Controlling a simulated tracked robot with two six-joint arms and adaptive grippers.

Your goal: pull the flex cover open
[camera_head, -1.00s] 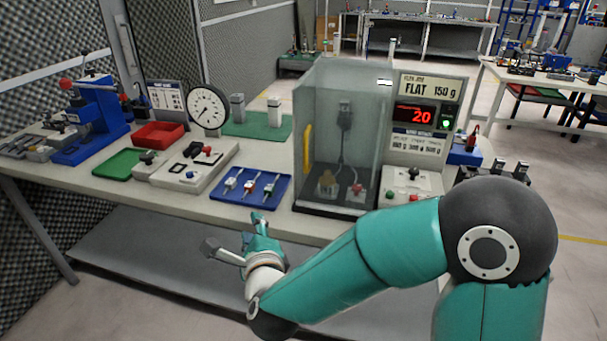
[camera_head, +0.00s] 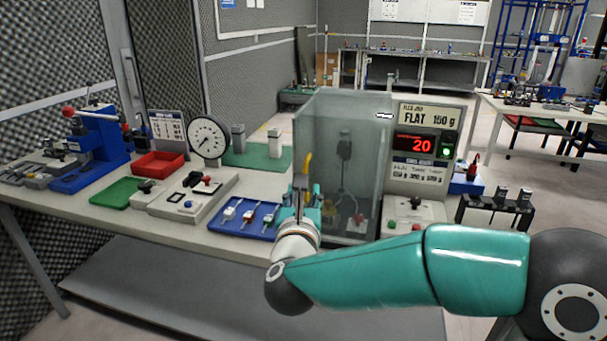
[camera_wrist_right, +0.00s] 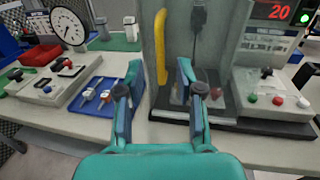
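The flex cover (camera_head: 352,125) is a clear grey box on the bench around a small fixture, and it looks shut. Its yellow handle (camera_head: 307,163) stands upright at the left front edge and also shows in the right wrist view (camera_wrist_right: 161,47). My right gripper (camera_head: 303,187) is in front of the handle, hiding its lower part in the head view. In the right wrist view its two fingers (camera_wrist_right: 158,75) are apart, with the handle beyond and between them, nearer the left finger. Contact cannot be told. My left gripper is not in view.
A blue tray (camera_head: 215,226) with several small parts lies left of the gripper. A display post reading 20 (camera_head: 398,180) and a control box (camera_head: 420,212) stand right of the cover. A dial gauge (camera_head: 208,137) is behind left. Free room lies in front of the bench.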

